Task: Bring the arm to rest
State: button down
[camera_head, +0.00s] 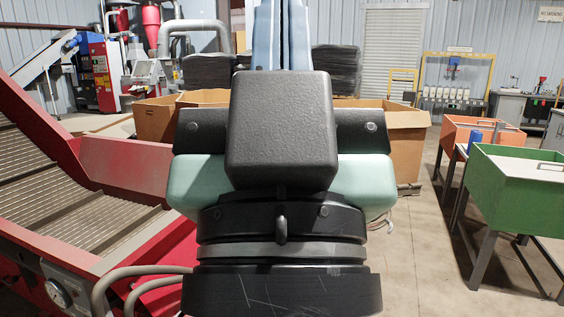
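My own arm fills the middle of the head view, with a black block, pale green side parts and dark ring-shaped joints below it. It stands upright close to the camera and hides much of what lies behind it. I cannot make out my gripper or its fingers in this view. I see nothing held.
A red conveyor (70,180) with a slatted belt runs along the left. Cardboard boxes (157,121) stand behind the arm. A green bin (517,193) and an orange bin (470,134) stand on legs at the right. Concrete floor (415,265) is clear between arm and bins.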

notch_tip(320, 180, up, 14)
jog(key=p, duration=1.1)
jog(key=c, duration=1.6)
grip_release()
jog(key=shift+f, duration=0.1)
